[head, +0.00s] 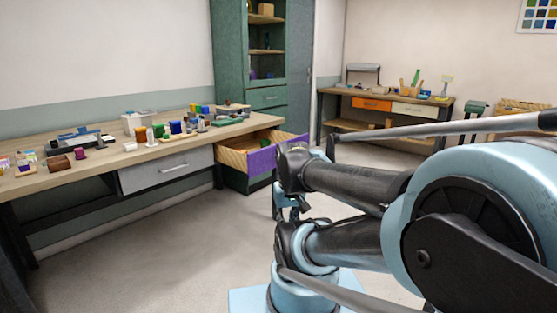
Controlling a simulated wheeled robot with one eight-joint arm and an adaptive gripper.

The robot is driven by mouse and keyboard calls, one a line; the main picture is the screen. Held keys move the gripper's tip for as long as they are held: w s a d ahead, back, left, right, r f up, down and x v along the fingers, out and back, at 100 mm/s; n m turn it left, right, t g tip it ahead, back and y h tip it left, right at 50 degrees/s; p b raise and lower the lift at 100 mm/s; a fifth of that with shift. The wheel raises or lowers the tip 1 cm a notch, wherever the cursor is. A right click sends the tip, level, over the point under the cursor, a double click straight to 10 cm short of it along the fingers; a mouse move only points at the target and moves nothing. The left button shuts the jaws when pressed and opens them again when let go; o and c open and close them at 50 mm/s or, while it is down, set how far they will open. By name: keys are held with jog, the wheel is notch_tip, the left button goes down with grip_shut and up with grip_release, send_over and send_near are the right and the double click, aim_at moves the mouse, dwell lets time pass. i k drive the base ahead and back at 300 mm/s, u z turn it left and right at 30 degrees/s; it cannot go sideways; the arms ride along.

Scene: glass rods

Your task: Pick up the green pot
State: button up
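A small green object (158,131) stands among coloured items on the long wooden bench at the left. It is too small to tell for certain whether it is the green pot. My arm fills the right and middle of the head view. What looks like my gripper (291,208) hangs low beyond the arm links, over the floor, well to the right of the bench items and apart from them. Its fingers are small and partly hidden, so whether they are open or shut does not show.
The long bench (60,190) holds several small coloured blocks and jars and a white box (139,121). A green cabinet (232,60) and a second bench (345,93) stand behind. Floor before the bench is clear.

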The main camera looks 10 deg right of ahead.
aim_at(263, 143)
jog(key=u, duration=0.65)
jog(key=i, duration=1.7)
jog(key=z, duration=0.45)
